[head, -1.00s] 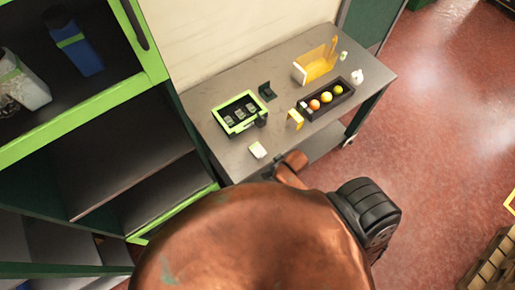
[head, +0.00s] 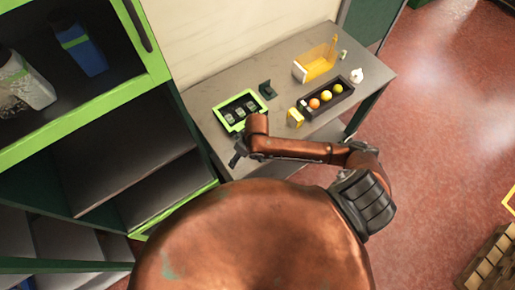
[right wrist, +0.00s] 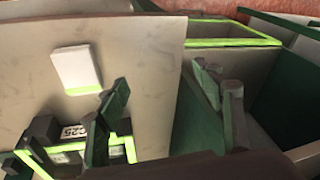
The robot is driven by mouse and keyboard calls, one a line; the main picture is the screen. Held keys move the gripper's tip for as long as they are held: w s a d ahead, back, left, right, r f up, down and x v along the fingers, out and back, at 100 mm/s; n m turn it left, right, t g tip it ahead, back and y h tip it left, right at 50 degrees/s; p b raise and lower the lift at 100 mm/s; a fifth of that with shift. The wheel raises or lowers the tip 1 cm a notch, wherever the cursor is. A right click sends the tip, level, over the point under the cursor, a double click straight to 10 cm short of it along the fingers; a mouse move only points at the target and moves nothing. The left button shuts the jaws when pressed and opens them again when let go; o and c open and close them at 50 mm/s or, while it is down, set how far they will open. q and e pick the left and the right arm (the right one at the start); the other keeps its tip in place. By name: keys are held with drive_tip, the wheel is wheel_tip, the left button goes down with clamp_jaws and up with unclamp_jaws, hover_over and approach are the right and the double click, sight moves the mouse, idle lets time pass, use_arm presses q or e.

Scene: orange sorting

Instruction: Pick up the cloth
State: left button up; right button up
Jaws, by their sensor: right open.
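In the head view my right gripper (head: 237,159) is over the table's front left part, near the green tray. My left gripper is not in view.
A green-edged cabinet (head: 90,118) stands at the left.

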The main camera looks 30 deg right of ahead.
drive_tip(key=w+d+h, duration=0.1)
drive_tip(key=d, duration=0.2)
drive_tip(key=w+d+r+m+g+h, duration=0.1)
drive_tip(key=d, duration=0.2)
drive_tip(key=w+d+m, duration=0.1)
drive_tip(key=d, duration=0.2)
drive_tip(key=shift+w+d+r+g+h, duration=0.2)
drive_tip(key=shift+d+g+h, duration=0.1)
drive_tip(key=shift+d+h, duration=0.1)
drive_tip(key=shift+d+f+m, duration=0.15)
drive_tip(key=shift+f+m, duration=0.1)
drive_tip(key=shift+m, duration=0.05)
drive_tip(key=f, duration=0.3)
drive_tip(key=f+p, duration=0.1)
drive_tip(key=f, duration=0.3)
drive_tip(key=shift+s+d+f, duration=0.1)
drive_tip(key=shift+s+d, duration=0.05)
drive_tip(key=shift+s, duration=0.05)
drive_tip(key=shift+c, duration=0.4)
drive_tip(key=c, duration=1.2)
